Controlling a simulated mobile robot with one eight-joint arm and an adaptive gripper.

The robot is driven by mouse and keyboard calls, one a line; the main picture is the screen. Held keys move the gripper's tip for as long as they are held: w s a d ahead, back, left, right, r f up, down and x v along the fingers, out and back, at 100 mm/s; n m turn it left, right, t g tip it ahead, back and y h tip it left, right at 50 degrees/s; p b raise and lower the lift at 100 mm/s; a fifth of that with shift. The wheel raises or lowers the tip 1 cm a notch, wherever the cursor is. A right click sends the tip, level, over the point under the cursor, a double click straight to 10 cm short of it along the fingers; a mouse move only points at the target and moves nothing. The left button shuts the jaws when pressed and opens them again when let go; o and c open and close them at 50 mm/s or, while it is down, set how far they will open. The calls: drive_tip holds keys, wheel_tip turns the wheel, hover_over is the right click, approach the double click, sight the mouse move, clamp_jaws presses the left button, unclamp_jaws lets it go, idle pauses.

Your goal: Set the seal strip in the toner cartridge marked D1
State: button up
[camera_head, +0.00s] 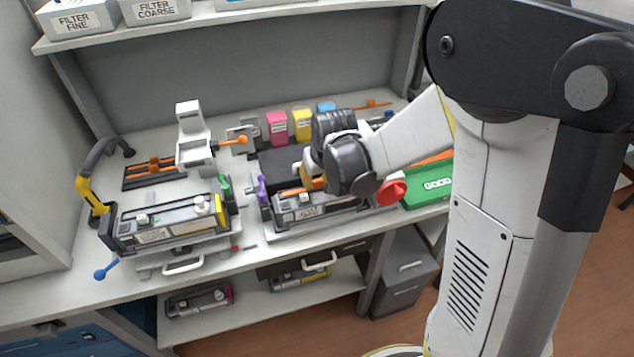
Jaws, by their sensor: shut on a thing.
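A dark toner cartridge (348,209) with a pale label lies in a holder at the middle of the bench. Another cartridge (182,227) with a yellow part at its right end sits in a stand to the left. The labels are too small to read, so I cannot tell which is D1. My gripper (309,180) is over the middle cartridge, partly hidden by my dark wrist. It is shut on an orange strip (318,184), which looks like the seal strip. The strip lies along the cartridge's top rear edge; whether it touches the cartridge is unclear.
A purple lever (262,190) and a green lever (225,186) stand between the cartridges. Pink (277,128) and yellow (303,124) boxes stand behind. A red round knob (391,193) and a green GOOD bin (430,188) are to the right. A white device (192,140) stands at back left.

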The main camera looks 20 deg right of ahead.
drive_tip(key=shift+r, duration=0.1)
drive_tip(key=o, duration=0.4)
drive_tip(key=shift+f, duration=0.25)
drive_tip(key=o, duration=0.4)
